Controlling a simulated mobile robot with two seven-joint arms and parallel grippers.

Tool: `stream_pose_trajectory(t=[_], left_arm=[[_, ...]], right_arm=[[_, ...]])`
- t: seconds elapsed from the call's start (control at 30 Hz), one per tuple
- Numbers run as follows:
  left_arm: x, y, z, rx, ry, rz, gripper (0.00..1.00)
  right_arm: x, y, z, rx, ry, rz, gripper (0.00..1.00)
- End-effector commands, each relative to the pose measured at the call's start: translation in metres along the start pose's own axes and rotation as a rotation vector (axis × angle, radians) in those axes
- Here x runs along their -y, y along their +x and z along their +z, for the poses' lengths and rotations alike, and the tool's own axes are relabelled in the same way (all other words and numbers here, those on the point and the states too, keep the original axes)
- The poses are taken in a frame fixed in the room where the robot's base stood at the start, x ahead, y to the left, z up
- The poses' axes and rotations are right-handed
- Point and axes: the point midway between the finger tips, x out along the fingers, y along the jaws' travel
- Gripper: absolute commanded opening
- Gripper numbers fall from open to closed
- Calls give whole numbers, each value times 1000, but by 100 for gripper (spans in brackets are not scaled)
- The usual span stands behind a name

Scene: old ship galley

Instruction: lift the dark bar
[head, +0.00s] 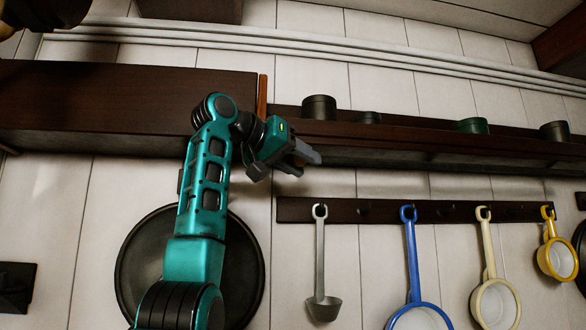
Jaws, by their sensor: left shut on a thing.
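My left gripper (294,160) is in front of the left end of the long shelf, just under its front edge. Its jaws are shut on a small dark grey piece, seemingly the dark bar (309,154), which shows only as a short stub at the fingertips. The fingers and the wrist hide the rest of it. I cannot tell whether it touches the shelf behind. My right gripper is not in view.
The long dark shelf (450,150) carries several dark pots. Below it, a hook rail (345,212) holds a grey ladle (321,265) and blue, cream and yellow-handled ones. A dark cabinet (120,100) is at left; a round black pan (245,265) hangs behind my arm.

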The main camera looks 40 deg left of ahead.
Motion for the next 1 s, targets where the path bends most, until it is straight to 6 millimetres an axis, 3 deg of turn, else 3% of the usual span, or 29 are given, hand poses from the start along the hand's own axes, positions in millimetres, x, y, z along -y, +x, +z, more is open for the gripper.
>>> stream_pose_trajectory(t=[0.03,0.23,1.0], left_arm=[[-5,-5,-13,-19,-5,5,0],[-7,-4,-21,24,-70,3,0],[-9,-4,-30,59,-129,4,0]], right_arm=[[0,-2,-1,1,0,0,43],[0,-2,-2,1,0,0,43],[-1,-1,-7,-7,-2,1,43]])
